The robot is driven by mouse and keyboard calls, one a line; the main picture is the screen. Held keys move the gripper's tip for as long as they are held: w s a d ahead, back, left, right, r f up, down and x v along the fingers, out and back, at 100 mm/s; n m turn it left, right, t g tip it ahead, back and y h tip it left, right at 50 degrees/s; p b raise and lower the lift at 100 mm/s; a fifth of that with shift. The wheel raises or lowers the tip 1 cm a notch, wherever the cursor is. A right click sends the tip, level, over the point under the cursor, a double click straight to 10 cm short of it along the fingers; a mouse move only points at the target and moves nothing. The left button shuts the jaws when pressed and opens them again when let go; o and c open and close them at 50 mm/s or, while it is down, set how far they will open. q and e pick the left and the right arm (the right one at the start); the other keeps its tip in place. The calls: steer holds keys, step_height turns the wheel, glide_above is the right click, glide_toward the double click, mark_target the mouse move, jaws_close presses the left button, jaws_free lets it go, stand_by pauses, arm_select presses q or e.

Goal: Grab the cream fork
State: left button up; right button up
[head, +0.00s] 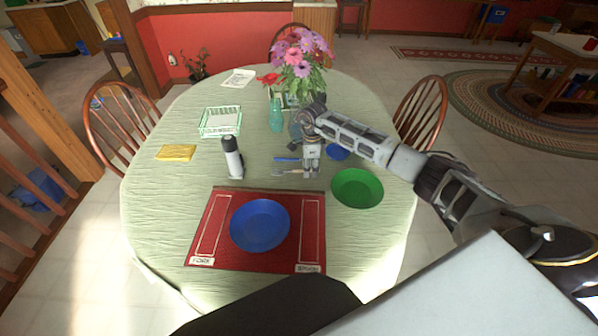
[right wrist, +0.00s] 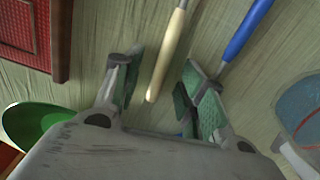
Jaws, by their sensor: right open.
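The cream fork (head: 284,172) lies on the green tablecloth above the red placemat, its head toward the left and its handle running toward my right gripper. In the right wrist view its cream handle (right wrist: 166,55) shows between the two fingers, and its head is out of frame. My right gripper (head: 311,174) points down over the handle end. Its green-padded fingers (right wrist: 160,90) are apart, with a gap to the handle on both sides. My left gripper is not in view.
A blue-handled utensil (head: 286,159) lies close beside the fork; its handle (right wrist: 247,28) is near one finger. A green plate (head: 357,188), a small blue dish (head: 338,152) and a flask (head: 232,158) stand around. A blue plate (head: 260,225) sits on the red placemat (head: 311,218).

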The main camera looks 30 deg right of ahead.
jaws_close()
steer(key=shift+r, duration=0.15)
stand_by(0.4)
step_height(320, 180, up, 10)
stand_by(0.6)
stand_by(0.3)
